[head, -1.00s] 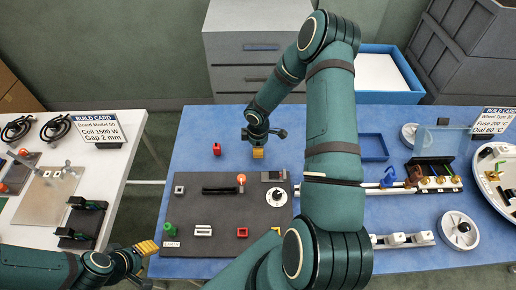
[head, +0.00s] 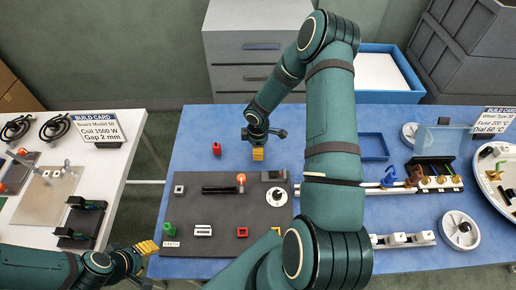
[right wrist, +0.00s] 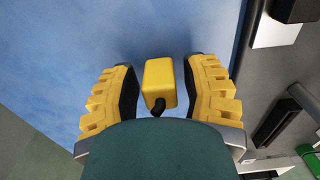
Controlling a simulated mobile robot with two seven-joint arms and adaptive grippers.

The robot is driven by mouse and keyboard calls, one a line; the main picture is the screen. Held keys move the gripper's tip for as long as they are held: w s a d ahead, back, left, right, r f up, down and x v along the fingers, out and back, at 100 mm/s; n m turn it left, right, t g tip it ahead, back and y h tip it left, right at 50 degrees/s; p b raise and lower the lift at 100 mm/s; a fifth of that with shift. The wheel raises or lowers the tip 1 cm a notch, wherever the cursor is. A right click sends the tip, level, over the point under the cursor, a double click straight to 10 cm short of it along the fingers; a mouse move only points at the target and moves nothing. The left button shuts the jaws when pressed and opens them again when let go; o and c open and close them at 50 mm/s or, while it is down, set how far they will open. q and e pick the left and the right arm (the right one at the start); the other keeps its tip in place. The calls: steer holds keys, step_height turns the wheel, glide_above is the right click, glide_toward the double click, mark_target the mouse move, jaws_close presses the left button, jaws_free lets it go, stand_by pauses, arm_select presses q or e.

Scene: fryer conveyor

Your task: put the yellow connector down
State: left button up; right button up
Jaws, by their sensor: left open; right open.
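The yellow connector (right wrist: 159,86) is a small yellow block with a short black stub, seen in the right wrist view over the blue table top (right wrist: 170,25). It sits between the yellow fingers of my right gripper (right wrist: 160,95), which is open, with a gap on each side. It appears to rest on the table. In the head view my right gripper (head: 258,154) is above the blue table behind the dark board, and its fingers hide the connector. My left gripper (head: 146,248) is open and empty at the table's front left edge.
The dark board (head: 215,218) carries several small parts. A red piece (head: 217,148) stands left of my right gripper, and a green piece (head: 169,229) is at the board's left. A blue tray (head: 374,147) lies right of my right arm.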

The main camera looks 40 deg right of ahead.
step_height(320, 180, up, 12)
steer(key=p, duration=0.1)
steer(key=s+a+f+m+y, duration=0.1)
steer(key=a, duration=0.5)
steer(key=s+a+f+m+y, duration=0.1)
steer(key=a+f+m, duration=0.1)
steer(key=a, duration=0.5)
steer(key=s+a+f+m+t+y, duration=0.1)
steer(key=a+m+y, duration=0.1)
steer(key=a, duration=0.5)
steer(key=shift+f, duration=0.25)
steer(key=a, duration=0.1)
steer(key=s+a+m, duration=0.1)
steer(key=a+m, duration=0.1)
steer(key=a, duration=0.1)
steer(key=shift+s+f, duration=0.35)
steer(key=s+a+m, duration=0.2)
steer(key=s+a+f+m+t, duration=0.1)
steer(key=s+a+m, duration=0.1)
steer(key=shift+s+f+m, duration=0.1)
steer(key=shift+s+m, duration=0.15)
steer(key=shift+m, duration=0.05)
steer(key=shift+s, duration=0.2)
steer(key=shift+f, duration=0.1)
